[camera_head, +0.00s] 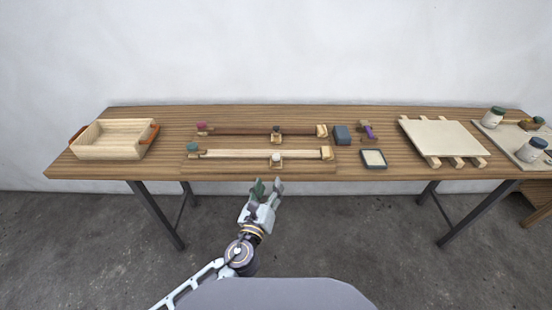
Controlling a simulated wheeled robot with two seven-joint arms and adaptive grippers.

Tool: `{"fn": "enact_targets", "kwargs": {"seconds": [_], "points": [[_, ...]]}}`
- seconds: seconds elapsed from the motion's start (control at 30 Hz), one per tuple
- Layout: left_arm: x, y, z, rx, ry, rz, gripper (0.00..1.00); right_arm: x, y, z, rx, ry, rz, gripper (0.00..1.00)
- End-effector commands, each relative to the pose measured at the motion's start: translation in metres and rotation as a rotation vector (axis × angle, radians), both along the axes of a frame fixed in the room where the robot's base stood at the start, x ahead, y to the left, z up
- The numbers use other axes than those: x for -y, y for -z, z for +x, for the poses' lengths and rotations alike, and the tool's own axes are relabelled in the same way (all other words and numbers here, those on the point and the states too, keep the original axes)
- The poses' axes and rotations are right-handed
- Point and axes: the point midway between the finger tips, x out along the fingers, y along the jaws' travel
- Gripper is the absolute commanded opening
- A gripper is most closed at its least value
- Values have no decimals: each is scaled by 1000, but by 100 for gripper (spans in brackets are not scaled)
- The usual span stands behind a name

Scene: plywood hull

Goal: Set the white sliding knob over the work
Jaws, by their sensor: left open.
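The white sliding knob (276,157) sits on a small wooden slider on the front, pale rail (230,153), right of the rail's middle. A teal knob (192,147) is at that rail's left end and a light wooden block (326,153) at its right end. My left gripper (267,183) is open and empty, just in front of the table's front edge, below and slightly left of the white knob and apart from it. My right gripper is not in view. Which thing is the work cannot be told for certain.
A darker rail (240,131) with its own slider lies behind. A wooden crate (108,139) stands left. A blue block (342,135), a small dark-rimmed tray (373,159) and a pale slatted board (442,138) are right. Jars (532,149) stand far right.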

Motion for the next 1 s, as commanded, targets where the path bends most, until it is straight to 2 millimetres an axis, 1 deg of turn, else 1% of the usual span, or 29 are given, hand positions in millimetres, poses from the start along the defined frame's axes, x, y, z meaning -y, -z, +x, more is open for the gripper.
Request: {"fn": "enact_targets", "kwargs": {"seconds": [0.1, 0.2, 0.4, 0.67, 0.87, 1.0], "points": [[-4, 0, 1, 34, -21, 125, 48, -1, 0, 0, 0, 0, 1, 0], [-7, 0, 2, 53, -31, 215, 48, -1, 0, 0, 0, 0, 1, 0], [-7, 1, 2, 78, -34, 323, 48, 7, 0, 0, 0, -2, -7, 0], [-7, 1, 2, 82, -33, 340, 48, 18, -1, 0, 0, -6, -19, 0], [-7, 1, 2, 82, -33, 338, 48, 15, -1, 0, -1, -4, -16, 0], [-6, 1, 6, 83, -33, 338, 48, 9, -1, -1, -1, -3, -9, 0]]}}
